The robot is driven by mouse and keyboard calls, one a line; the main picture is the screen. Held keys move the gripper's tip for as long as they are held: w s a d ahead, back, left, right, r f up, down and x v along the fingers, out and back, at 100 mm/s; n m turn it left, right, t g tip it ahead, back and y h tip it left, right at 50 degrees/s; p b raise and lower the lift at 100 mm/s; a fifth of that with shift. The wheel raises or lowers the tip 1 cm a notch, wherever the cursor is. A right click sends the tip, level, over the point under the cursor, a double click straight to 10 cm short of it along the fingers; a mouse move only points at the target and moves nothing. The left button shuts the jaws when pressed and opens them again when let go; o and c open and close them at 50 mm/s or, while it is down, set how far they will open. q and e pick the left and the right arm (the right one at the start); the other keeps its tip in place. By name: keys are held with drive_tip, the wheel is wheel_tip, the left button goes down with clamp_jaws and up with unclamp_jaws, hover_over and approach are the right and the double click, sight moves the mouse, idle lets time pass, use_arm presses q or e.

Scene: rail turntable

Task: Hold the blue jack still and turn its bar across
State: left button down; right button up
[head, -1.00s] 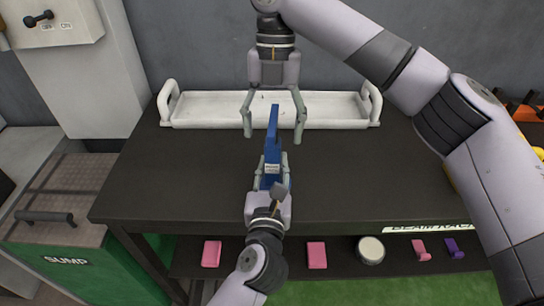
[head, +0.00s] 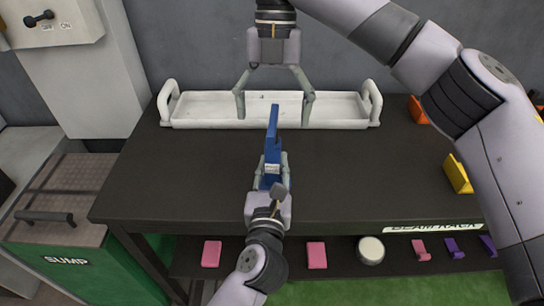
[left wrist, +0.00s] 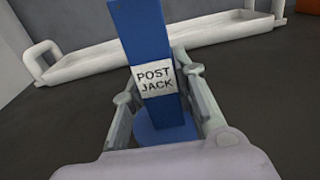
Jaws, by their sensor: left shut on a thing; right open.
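The blue jack (head: 271,160) stands upright on the dark tabletop, and its narrow blue bar (head: 274,122) reaches up and away from me, in line with my view. In the left wrist view the jack (left wrist: 150,40) shows a white "POST JACK" label and a round blue foot. My left gripper (head: 272,175) is shut around the lower part of the jack, with a finger on each side. My right gripper (head: 274,108) is open and empty, beyond the bar and in front of the tray, its fingers spread to either side of the bar's line.
A white tray (head: 200,110) with raised handles lies at the back of the dark table (head: 180,180). A yellow piece (head: 457,174) and an orange piece (head: 417,110) are at the right. A lower shelf holds pink and purple pieces and a round white-topped item (head: 370,250). The left tabletop is clear.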

drive_tip(key=shift+s+v, duration=0.2)
drive_tip(key=shift+v, duration=0.55)
drive_tip(key=shift+s+v, duration=0.15)
drive_tip(key=shift+v, duration=0.6)
drive_tip(key=shift+s+v, duration=0.2)
drive_tip(key=shift+v, duration=0.55)
drive_tip(key=shift+r, duration=0.1)
use_arm(q)
drive_tip(key=c, duration=1.2)
unclamp_jaws()
